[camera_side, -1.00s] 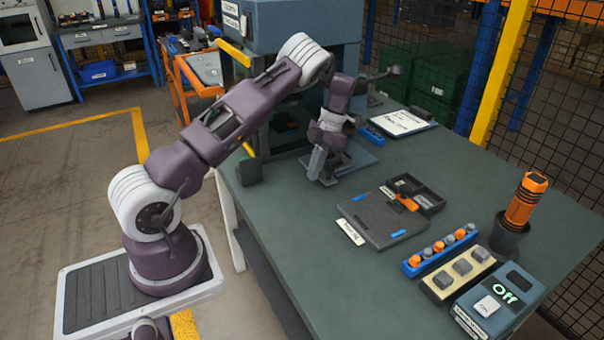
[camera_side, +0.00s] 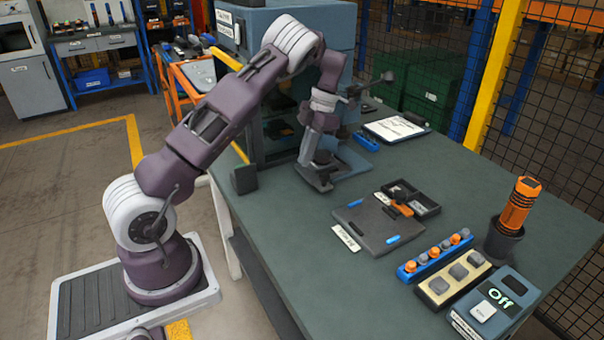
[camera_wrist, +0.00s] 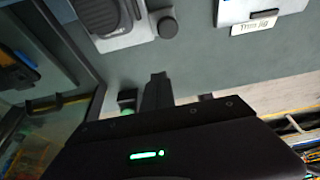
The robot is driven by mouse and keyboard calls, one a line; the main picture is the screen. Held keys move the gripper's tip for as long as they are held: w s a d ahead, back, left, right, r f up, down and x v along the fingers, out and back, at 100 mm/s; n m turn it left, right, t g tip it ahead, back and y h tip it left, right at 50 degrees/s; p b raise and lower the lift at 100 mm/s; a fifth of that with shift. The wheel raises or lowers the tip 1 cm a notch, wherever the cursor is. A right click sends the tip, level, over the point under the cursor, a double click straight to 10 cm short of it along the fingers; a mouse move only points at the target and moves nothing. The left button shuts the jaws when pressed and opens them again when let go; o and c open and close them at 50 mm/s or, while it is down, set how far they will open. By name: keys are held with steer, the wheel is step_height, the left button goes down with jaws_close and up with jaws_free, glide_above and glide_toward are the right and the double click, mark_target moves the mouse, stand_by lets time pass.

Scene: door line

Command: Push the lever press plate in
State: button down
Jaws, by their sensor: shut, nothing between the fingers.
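A small grey press (camera_side: 335,174) stands on the green bench beneath my arm, and its lever ends in a dark knob (camera_side: 388,77) sticking out to the right. In the wrist view, what looks like the press base (camera_wrist: 127,38) lies at the top, with a dark round part on it. I cannot tell which part is the press plate; my arm hides much of it in the side view. My gripper (camera_wrist: 157,82) is shut and empty, with its dark fingertips over bare bench. The fingertips appear apart from the press base, which lies beyond them.
A blue-grey machine housing (camera_side: 285,22) stands behind the press. A dark block (camera_side: 244,179) is near the bench's left edge. The trim jig (camera_side: 378,224), a blue peg rack (camera_side: 435,257), an "Off" display box (camera_side: 496,302) and an orange torch (camera_side: 519,205) stand to the right.

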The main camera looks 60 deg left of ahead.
steer(key=s+a+m+t+y, duration=0.2)
steer(key=s+a+m+y, duration=0.4)
steer(key=s+a+m, duration=0.4)
steer(key=d+m+t+h, duration=0.1)
steer(key=d+m+t, duration=0.7)
steer(key=d+m, duration=0.15)
steer(key=x, duration=0.5)
steer(key=d+x, duration=0.1)
steer(key=x, duration=0.2)
steer(key=shift+w+a+f, duration=0.1)
steer(key=shift+w+f, duration=0.25)
steer(key=shift+f, duration=0.1)
steer(key=w, duration=0.3)
steer(key=shift+w+a+f, duration=0.2)
steer(key=shift+w+f, duration=0.15)
steer(key=shift+w, duration=0.45)
steer(key=shift+w, duration=0.1)
